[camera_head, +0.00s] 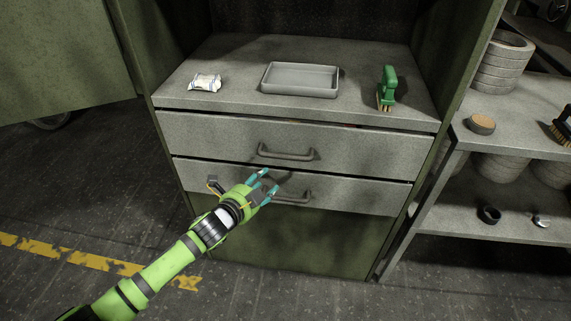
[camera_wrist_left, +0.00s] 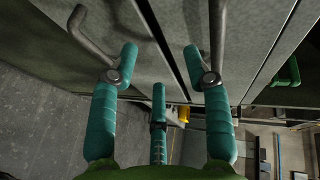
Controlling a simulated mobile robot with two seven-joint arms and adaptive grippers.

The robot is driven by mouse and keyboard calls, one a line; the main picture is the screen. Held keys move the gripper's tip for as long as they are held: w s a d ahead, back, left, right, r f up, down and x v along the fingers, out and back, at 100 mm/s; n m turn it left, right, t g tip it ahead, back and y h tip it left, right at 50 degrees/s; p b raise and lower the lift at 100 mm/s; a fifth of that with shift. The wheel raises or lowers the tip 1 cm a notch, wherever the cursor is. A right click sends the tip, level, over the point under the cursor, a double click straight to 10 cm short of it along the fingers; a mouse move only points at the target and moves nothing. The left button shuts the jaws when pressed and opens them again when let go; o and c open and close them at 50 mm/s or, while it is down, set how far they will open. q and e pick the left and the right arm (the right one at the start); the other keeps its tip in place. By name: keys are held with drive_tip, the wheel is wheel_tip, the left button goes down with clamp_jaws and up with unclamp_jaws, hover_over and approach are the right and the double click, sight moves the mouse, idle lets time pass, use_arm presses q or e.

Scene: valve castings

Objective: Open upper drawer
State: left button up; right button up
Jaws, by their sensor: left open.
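The upper drawer (camera_head: 215,135) has a grey front with a bar handle (camera_head: 287,153). A narrow dark gap with a reddish glimpse runs along its top edge. My left gripper (camera_head: 268,181) is open and empty in front of the lower drawer (camera_head: 350,193), below the upper handle and partly covering the lower handle (camera_head: 297,197). In the left wrist view its teal fingers (camera_wrist_left: 160,60) are spread. The upper handle (camera_wrist_left: 217,35) appears beyond the right finger and the lower handle (camera_wrist_left: 92,38) beyond the left one. Contact with either handle cannot be told. My right gripper is out of view.
The worktop holds a grey tray (camera_head: 300,92), a white packet (camera_head: 205,83) and a green brush (camera_head: 387,88). A shelf (camera_head: 475,205) with rings and small parts stands on the right. The floor (camera_head: 90,185) at left is open.

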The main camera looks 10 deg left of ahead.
sight(285, 158)
use_arm(q)
wheel_tip(285, 158, up, 5)
drive_tip(key=d+m+h, duration=0.1)
drive_tip(key=d+m, duration=0.1)
drive_tip(key=d, duration=0.1)
drive_tip(key=shift+t, duration=0.4)
drive_tip(key=shift+a+r+x, duration=0.1)
drive_tip(key=shift+x, duration=1.65)
drive_tip(key=shift+a+r+x, duration=0.1)
drive_tip(key=shift+r+x, duration=0.05)
drive_tip(key=shift+x, duration=1.6)
drive_tip(key=shift+w, duration=0.1)
clamp_jaws()
